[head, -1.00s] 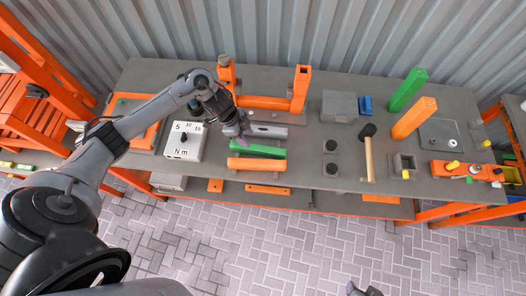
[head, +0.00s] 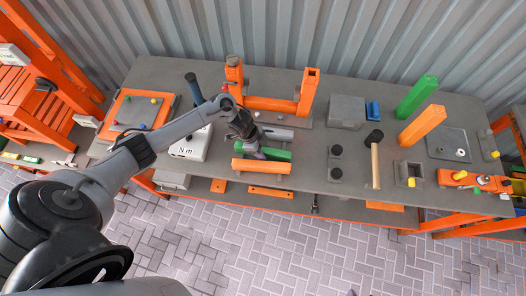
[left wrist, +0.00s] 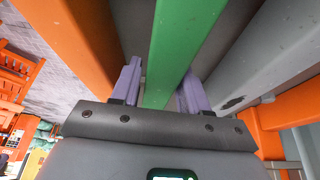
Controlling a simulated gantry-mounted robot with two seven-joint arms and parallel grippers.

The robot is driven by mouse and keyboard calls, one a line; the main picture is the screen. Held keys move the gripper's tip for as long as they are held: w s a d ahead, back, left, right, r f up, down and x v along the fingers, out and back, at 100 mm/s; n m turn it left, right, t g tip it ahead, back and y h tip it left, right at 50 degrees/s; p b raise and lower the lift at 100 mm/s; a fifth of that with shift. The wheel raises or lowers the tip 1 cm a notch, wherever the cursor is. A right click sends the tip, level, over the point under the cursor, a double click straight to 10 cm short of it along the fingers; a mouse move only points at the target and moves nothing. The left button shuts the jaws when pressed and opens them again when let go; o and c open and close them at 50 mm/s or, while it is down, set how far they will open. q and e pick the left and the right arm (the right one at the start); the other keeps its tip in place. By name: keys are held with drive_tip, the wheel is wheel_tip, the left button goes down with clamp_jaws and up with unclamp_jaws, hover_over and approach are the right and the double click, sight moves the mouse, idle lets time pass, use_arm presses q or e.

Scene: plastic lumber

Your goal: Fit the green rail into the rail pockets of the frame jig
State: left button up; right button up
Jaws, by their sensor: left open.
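The green rail (head: 279,155) lies on the bench between an orange rail (head: 262,166) in front and a grey rail (head: 279,135) behind. My left gripper (head: 256,151) is open at the green rail's left part, pointing down. In the left wrist view the green rail (left wrist: 178,45) runs between the two purple fingers (left wrist: 160,85), with a gap on each side. The frame jig (head: 270,103) seems to be the orange structure behind, with two uprights and a crossbar; its pockets are not clear. Only a dark sliver, perhaps my right gripper (head: 350,292), shows at the bottom edge.
A white torque box (head: 188,146) stands left of the left gripper. Some bare bench lies between the rails and the knobbed block.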

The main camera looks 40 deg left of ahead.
use_arm(q)
drive_tip(key=shift+w+f, duration=0.1)
drive_tip(key=shift+f, duration=0.1)
drive_tip(key=shift+c, duration=0.4)
clamp_jaws()
drive_tip(key=shift+r, duration=0.1)
